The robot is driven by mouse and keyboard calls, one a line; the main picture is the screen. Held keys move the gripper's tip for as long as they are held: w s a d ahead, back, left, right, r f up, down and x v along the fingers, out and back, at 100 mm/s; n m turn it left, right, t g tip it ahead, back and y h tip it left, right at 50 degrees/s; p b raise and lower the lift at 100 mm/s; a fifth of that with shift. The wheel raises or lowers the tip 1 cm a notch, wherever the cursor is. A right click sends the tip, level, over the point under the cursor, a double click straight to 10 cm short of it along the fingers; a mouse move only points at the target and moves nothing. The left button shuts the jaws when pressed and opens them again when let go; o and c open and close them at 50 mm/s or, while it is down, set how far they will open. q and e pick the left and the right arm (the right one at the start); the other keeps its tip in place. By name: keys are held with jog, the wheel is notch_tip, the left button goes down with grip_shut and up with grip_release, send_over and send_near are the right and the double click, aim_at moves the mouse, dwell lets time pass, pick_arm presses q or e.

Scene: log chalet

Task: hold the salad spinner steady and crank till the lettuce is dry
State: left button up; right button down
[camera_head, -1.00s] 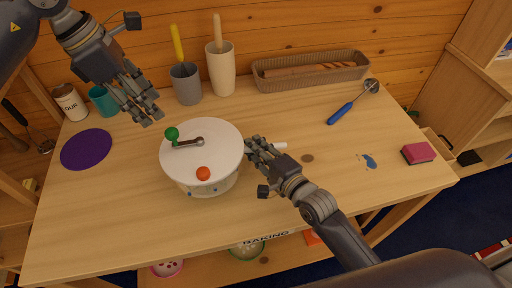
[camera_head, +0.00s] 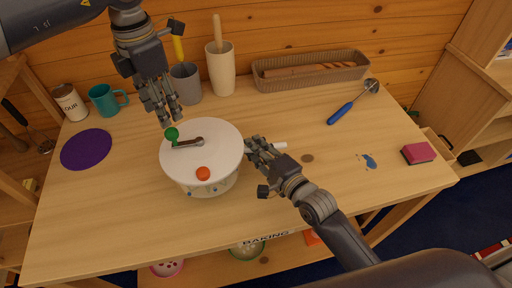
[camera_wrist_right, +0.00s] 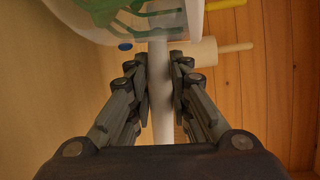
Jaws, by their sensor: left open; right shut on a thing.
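The salad spinner (camera_head: 206,178) stands on the table, with a white lid, a crank with a green knob (camera_head: 172,134) and an orange button (camera_head: 203,173). My right gripper (camera_head: 252,148) is at its right side, shut on the white side handle (camera_head: 279,146). In the right wrist view the handle (camera_wrist_right: 160,90) runs between the fingers, and green lettuce (camera_wrist_right: 130,14) shows through the clear bowl. My left gripper (camera_head: 168,115) is open and empty, just above and behind the green knob, apart from it as far as I can tell.
A grey crock (camera_head: 186,86) and a cream crock (camera_head: 221,72) stand behind the spinner. A teal mug (camera_head: 104,101), a flour jar (camera_head: 70,102) and a purple mat (camera_head: 86,149) are at left. A basket (camera_head: 310,69), blue-handled tool (camera_head: 341,113) and pink sponge (camera_head: 418,153) are at right.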

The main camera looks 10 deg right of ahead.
aim_at(170, 130)
pick_arm(q)
jog(key=shift+f, duration=3.85)
jog(key=c, duration=0.8)
